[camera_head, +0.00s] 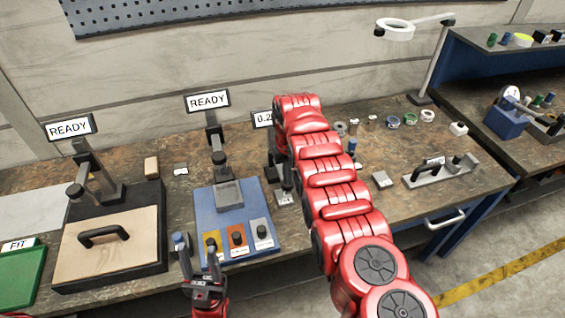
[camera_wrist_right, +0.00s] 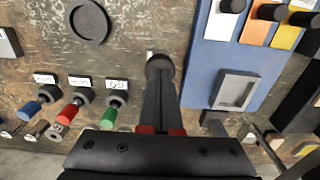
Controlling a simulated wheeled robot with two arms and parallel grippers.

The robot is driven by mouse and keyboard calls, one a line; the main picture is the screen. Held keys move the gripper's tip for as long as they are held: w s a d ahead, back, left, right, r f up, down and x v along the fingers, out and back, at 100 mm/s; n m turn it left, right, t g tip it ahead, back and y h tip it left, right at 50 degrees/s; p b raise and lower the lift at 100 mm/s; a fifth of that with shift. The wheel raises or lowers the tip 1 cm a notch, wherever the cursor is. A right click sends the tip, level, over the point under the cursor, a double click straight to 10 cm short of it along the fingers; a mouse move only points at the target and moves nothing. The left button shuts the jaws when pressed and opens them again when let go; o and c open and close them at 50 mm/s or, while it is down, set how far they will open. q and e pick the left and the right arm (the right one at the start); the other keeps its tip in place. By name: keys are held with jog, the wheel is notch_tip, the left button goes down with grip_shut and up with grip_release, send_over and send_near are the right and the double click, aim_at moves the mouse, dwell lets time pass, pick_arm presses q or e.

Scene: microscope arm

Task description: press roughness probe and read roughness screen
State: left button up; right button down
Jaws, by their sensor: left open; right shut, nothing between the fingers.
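The roughness screen (camera_head: 263,118) stands behind my right arm in the head view. It starts with "0.2"; the rest is hidden by the arm. Below it a dark probe stand (camera_head: 273,160) with a small grey block (camera_head: 284,198) shows beside the arm. In the right wrist view, my right gripper (camera_wrist_right: 160,82) is shut and empty, its tips at a dark round probe knob (camera_wrist_right: 160,66). I cannot tell whether they touch. A pale sample edge (camera_wrist_right: 150,55) shows by the knob. My left gripper (camera_head: 197,250) is open and empty at the front of the blue board.
The blue board (camera_head: 208,198) holds yellow, orange and grey tagged samples. Two other screens (camera_head: 208,101) (camera_head: 70,127) read "READY". A lamp (camera_head: 395,30) stands at the back right.

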dwell(0.5)
notch_tip(320, 180, up, 3)
jog(key=shift+f+p, duration=0.15)
jog(key=shift+p, duration=1.1)
notch_tip(320, 180, up, 2)
jog(key=shift+r+p, duration=0.1)
jog(key=shift+p, duration=0.65)
jog(key=shift+r, duration=0.85)
